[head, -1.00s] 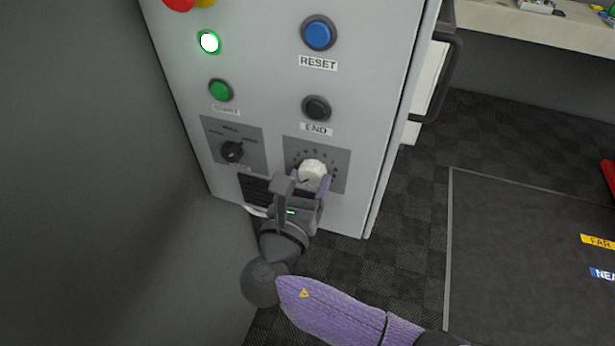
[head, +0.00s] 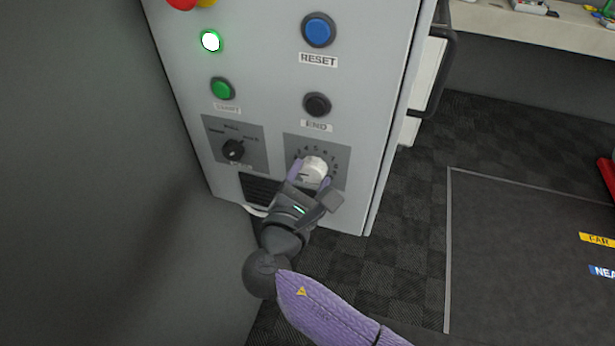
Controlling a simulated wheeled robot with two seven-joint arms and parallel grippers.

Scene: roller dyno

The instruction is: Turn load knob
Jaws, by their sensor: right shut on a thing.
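The load knob (head: 314,168) is a white round knob on a grey numbered dial plate (head: 338,157), low on the right of the light grey control cabinet's front. My right gripper (head: 309,177) is at the knob, with one purple finger at its left and the other at its lower right. It is shut on the knob, and its wrist is rolled. The gripper hides the lower part of the dial plate. The knob's exact pointer setting is too small to read. My left gripper is not in view.
Left of the dial is a black selector switch (head: 233,149). Above are a black END button (head: 317,104), a green START button (head: 222,88), a blue RESET button (head: 319,30) and a lit white-green lamp (head: 211,41). A dark handle (head: 441,75) juts from the cabinet's right side.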

